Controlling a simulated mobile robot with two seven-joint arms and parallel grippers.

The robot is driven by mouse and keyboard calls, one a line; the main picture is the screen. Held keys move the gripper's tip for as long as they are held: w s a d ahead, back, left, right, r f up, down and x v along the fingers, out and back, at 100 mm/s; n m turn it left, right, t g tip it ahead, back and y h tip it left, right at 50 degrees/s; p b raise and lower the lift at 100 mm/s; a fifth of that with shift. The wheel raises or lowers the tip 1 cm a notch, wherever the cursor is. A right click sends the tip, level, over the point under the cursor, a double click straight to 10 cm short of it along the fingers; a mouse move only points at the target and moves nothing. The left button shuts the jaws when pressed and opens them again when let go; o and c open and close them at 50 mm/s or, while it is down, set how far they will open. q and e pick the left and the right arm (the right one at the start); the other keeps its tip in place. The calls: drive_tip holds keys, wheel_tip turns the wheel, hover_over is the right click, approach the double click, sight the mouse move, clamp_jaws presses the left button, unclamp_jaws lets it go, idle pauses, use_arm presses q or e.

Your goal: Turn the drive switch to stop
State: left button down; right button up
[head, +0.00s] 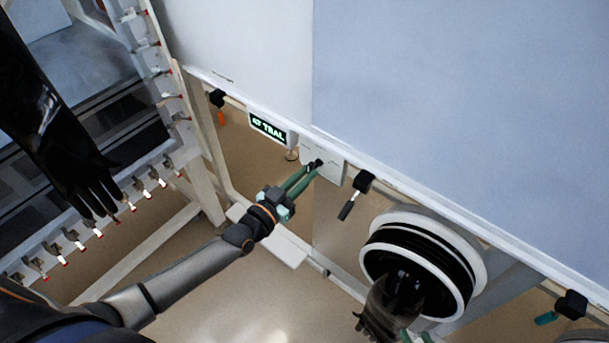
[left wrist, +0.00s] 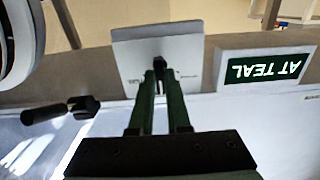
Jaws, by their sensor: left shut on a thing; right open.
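The drive switch is a small black knob (head: 317,163) on a pale square plate (head: 333,174), below the cabinet's edge. My left gripper (head: 311,168) reaches it with its green fingers, which are shut on the knob. In the left wrist view, the two fingers (left wrist: 159,78) close around the knob (left wrist: 159,62) in front of the plate (left wrist: 128,53). The fingers hide part of the knob, and the plate's markings are too small to read. My right gripper (head: 416,337) shows only as green tips at the bottom edge, beside a black glove, apart from the switch.
A black-handled clamp (head: 357,190) and a round glove port (head: 430,232) with a hanging black glove (head: 396,296) are to the right. Another long black glove (head: 48,125) hangs at left.

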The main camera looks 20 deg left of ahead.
idle(0.4)
use_arm(q)
drive_tip(key=c, duration=0.9)
unclamp_jaws()
drive_tip(key=v, duration=1.2)
drive_tip(key=shift+s+p, duration=0.25)
drive_tip(key=shift+p, duration=0.1)
drive_tip(key=s+d+f+g+y+p, duration=0.1)
drive_tip(key=s+f+g, duration=0.1)
drive_tip(key=s, duration=0.2)
drive_tip(key=s+d+f+n+g+y+p, duration=0.1)
drive_tip(key=s+f+g+p, duration=0.1)
drive_tip(key=s+f+g, duration=0.1)
drive_tip(key=s+d+f+n+g+y+p, duration=0.1)
drive_tip(key=s+f+g+y+p, duration=0.1)
drive_tip(key=s, duration=0.3)
drive_tip(key=shift+s+d+f+g, duration=0.1)
drive_tip(key=shift+d+f+g, duration=0.3)
